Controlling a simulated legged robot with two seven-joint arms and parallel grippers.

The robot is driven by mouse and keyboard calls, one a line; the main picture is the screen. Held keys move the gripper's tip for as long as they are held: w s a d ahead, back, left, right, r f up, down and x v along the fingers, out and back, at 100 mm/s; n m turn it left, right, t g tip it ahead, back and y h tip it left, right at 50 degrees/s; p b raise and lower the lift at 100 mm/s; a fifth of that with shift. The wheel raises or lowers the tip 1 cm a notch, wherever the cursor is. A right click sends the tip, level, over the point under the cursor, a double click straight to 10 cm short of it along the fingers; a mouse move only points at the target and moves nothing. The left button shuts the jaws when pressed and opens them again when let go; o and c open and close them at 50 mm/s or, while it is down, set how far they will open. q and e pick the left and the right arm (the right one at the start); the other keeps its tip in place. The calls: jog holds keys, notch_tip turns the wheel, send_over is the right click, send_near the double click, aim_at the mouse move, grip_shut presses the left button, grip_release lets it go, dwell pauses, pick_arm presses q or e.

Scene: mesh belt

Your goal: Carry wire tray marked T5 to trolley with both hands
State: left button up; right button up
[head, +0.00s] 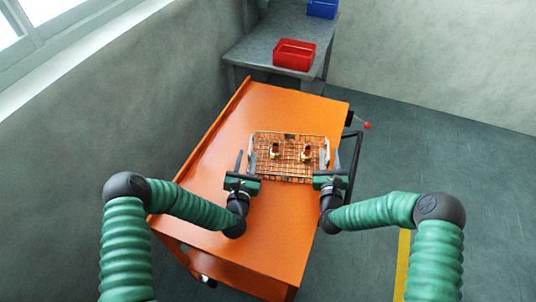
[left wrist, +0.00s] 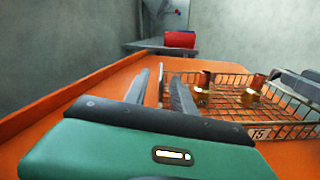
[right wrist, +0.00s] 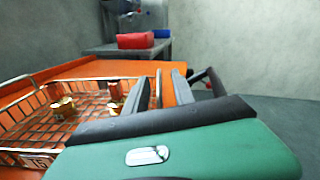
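The wire tray (head: 290,175) sits on the orange trolley top (head: 240,215), with small brass-coloured parts (head: 307,153) inside. Its front tag (left wrist: 259,133) reads like T5; the tag also shows in the right wrist view (right wrist: 40,163). My left gripper (head: 246,163) is at the tray's left end, its fingers apart with a thin upright part of the tray's end in the gap. My right gripper (head: 332,161) is at the right end, fingers apart, with a tan upright strip between them (right wrist: 158,88). Neither gripper visibly pinches the tray.
A grey table (head: 270,45) stands behind the trolley with a red bin (head: 295,54) and a blue bin (head: 322,8). A wall runs close along the left. A dark handle frame (head: 353,150) and red knob (head: 367,125) are at the trolley's right. Floor is clear right.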

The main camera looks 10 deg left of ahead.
pick_arm(q)
jog(key=s, duration=0.7)
jog(key=shift+s+a, duration=0.1)
jog(key=shift+s, duration=0.1)
pick_arm(e)
jog(key=shift+a, duration=0.1)
pick_arm(q)
jog(key=shift+s, duration=0.2)
pick_arm(e)
jog(key=shift+s, duration=0.15)
jog(key=s, duration=0.7)
jog(key=shift+s, duration=0.15)
pick_arm(q)
jog(key=shift+r, duration=0.1)
